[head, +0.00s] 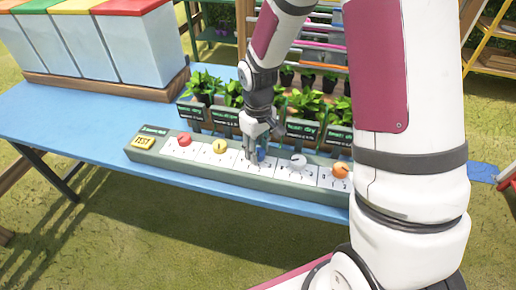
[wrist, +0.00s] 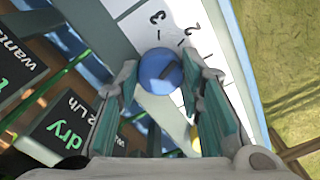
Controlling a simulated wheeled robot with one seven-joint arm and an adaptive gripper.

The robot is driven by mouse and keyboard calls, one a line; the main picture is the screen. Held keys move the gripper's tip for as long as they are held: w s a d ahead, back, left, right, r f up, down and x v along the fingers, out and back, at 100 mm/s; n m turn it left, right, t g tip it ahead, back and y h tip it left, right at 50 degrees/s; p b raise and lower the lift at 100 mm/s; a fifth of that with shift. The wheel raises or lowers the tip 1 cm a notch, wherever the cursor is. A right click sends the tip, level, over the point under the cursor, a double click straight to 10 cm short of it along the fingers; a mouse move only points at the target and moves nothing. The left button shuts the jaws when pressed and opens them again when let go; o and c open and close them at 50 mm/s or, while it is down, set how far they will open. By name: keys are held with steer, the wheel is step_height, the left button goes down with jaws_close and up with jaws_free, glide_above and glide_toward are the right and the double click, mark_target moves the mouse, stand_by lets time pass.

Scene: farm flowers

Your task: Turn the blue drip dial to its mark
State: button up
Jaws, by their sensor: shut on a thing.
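The blue drip dial (wrist: 160,70) sits on the white scale strip of a long grey-green panel (head: 200,168). In the wrist view it lies between my two fingers, with a short dark line on its face. Printed numbers, among them a 3 and a 2, stand beside it. Which number the line meets I cannot tell. My gripper (head: 257,140) points down over the panel and is shut on the dial. In the head view the fingers hide most of the dial, and only a bit of blue (head: 261,155) shows.
Red (head: 183,139), yellow (head: 220,146), white (head: 298,160) and orange (head: 341,170) dials share the panel, with a yellow TEST button (head: 143,141) at its left end. Potted plants (head: 305,105) and dark signs (wrist: 62,128) stand close behind. The blue table (head: 105,140) is clear at left.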

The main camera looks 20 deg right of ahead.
steer(key=o, duration=1.2)
steer(key=shift+r, duration=0.1)
steer(key=shift+r, duration=5.95)
